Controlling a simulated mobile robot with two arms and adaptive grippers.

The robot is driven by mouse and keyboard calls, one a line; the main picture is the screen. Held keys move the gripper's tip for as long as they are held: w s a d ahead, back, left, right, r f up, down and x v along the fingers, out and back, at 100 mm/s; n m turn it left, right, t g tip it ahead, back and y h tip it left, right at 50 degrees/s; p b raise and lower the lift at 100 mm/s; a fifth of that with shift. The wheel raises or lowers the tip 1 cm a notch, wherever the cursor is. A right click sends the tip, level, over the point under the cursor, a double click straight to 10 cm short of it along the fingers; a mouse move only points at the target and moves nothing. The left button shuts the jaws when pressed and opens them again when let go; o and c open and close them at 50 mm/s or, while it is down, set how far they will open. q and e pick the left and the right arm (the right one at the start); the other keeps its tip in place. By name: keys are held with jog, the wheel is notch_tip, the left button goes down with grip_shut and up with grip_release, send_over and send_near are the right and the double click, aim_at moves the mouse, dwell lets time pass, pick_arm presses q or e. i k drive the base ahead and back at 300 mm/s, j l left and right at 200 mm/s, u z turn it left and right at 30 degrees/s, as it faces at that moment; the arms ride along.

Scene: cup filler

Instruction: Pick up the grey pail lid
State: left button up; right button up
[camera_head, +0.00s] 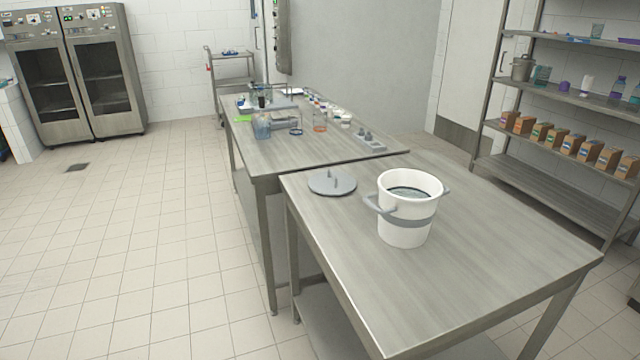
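The grey pail lid (333,183) lies flat on the near steel table, close to its back left corner. It is round, with a small upright handle on top. The white pail (404,228) stands upright to the right of the lid, apart from it. The pail has a grey band and grey side handles. Its top is open and something dark shows inside. Neither of my grippers is in view.
The near table (500,270) is bare apart from pail and lid. A second table (270,160) behind it carries glassware and small containers. A shelf rack (540,190) with boxes stands at the right. Two steel cabinets (75,75) stand back left. Floor on the left is clear.

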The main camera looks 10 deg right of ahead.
aim_at(330, 183)
jog(key=i+j+z, duration=0.1)
jog(key=i+j, duration=0.15)
jog(key=i+j+z, duration=0.15)
jog(key=j, duration=0.3)
jog(key=i+j+z, duration=0.1)
jog(key=i+j, duration=0.2)
jog(key=i+j+z, duration=0.1)
jog(key=i+j, duration=0.15)
jog(key=j, duration=0.2)
